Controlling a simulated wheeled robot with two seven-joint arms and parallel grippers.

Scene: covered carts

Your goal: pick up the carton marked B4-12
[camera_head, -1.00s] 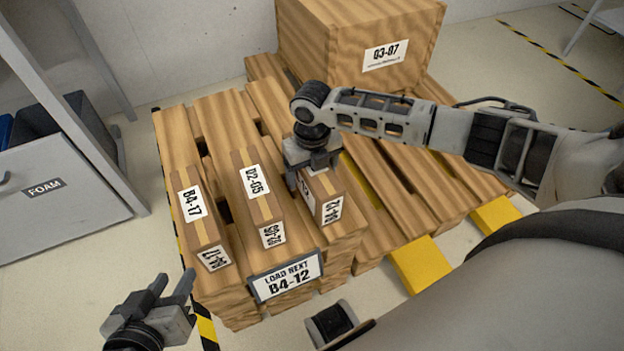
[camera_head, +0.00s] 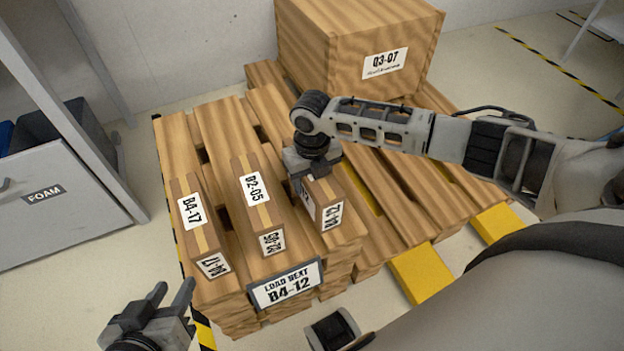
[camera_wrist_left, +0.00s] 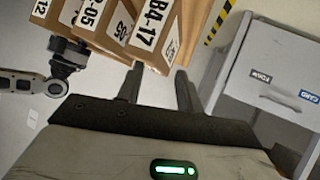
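Three brown cartons stand in a row on a wooden pallet (camera_head: 232,125). I see no clear gap beneath the carton. My left gripper (camera_head: 170,297) is open and empty at the lower left; its two fingers also show in the left wrist view (camera_wrist_left: 158,90).
A sign reading LOAD NEXT B4-12 (camera_head: 287,285) is on the pallet's front. A large carton marked Q3-07 (camera_head: 360,35) stands at the back. A grey FOAM cabinet (camera_head: 75,205) is at left.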

